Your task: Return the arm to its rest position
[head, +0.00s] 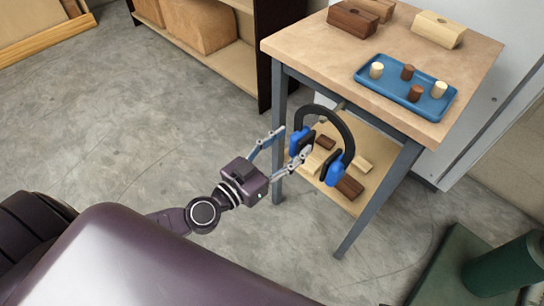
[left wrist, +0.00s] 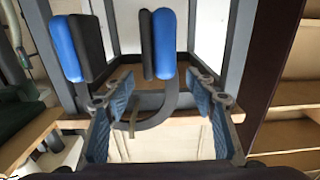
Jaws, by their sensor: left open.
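My left gripper (head: 294,142) is open and empty, in front of the table's left side. Its fingers also show spread apart in the left wrist view (left wrist: 156,92). A headset of ear muffs with a black band (head: 330,112) and blue cups (head: 337,172) is just right of the gripper, seemingly hanging at the table's edge. One fingertip overlaps the left blue cup in the head view; I cannot tell whether they touch. In the left wrist view the blue cups (left wrist: 164,40) are beyond the fingers, with the band curving between them in the picture. My right gripper is not in view.
The wooden-topped table (head: 310,45) holds a blue tray (head: 432,106) with several small cylinders, and wooden blocks (head: 438,29). Its lower shelf (head: 352,205) bears more blocks. A shelf unit (head: 237,65) stands behind. A green object (head: 505,265) is at lower right. The floor (head: 120,130) at left is clear.

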